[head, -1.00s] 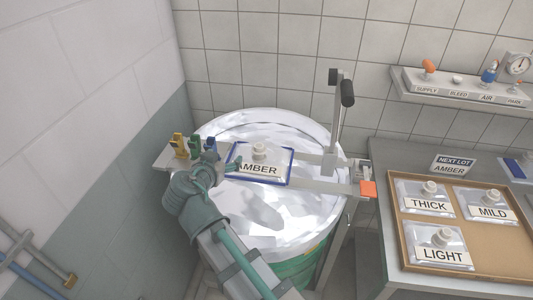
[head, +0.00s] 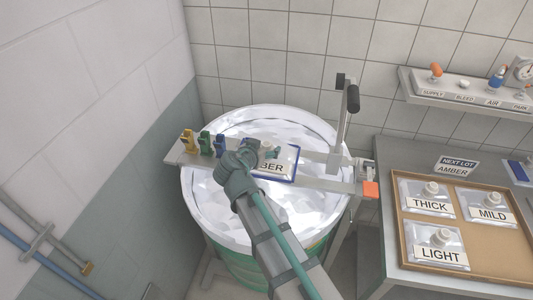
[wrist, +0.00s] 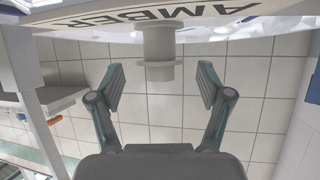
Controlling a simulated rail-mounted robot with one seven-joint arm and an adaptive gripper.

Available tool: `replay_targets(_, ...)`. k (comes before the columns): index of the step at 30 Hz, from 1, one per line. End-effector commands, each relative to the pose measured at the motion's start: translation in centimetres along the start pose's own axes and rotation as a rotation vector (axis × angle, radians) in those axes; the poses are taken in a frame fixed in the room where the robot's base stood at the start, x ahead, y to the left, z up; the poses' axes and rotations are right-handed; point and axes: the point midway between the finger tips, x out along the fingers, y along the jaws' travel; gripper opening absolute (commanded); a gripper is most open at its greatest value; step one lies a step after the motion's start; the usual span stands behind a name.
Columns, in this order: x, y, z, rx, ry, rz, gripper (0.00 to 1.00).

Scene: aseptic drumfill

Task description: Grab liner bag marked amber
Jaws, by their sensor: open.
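The liner bag marked AMBER (head: 286,161) lies in a blue-edged holder on the metal bar across the drum (head: 318,207). My arm hides the left part of its label in the head view. In the wrist view the AMBER lettering (wrist: 150,15) appears upside down at the top. The bag's pale flanged spout (wrist: 160,52) shows below it, centred in the gap between my fingers. My gripper (wrist: 161,80) is open, with a finger on each side of the spout and visible space on both sides. Its fingers are small and partly hidden in the head view.
Yellow, green and blue clips (head: 204,144) stand at the bar's left end. An upright lever (head: 347,115) rises at its right, near an orange block (head: 370,190). A tray (head: 403,235) on the right table holds bags marked THICK, MILD and LIGHT. A sign (head: 456,166) reads NEXT LOT AMBER.

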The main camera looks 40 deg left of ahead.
Motion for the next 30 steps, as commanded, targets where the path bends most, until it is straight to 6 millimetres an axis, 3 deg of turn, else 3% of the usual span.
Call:
replay_targets(6,2.0,-0.1,-0.1,-0.001,0.0,-0.001,0.78)
replay_targets(13,2.1,0.0,0.0,0.0,0.0,-0.002,0.78)
replay_targets(27,2.0,-0.1,0.0,0.0,0.0,-0.002,0.01)
replay_targets(30,2.0,0.0,0.0,0.0,0.0,-0.002,0.0)
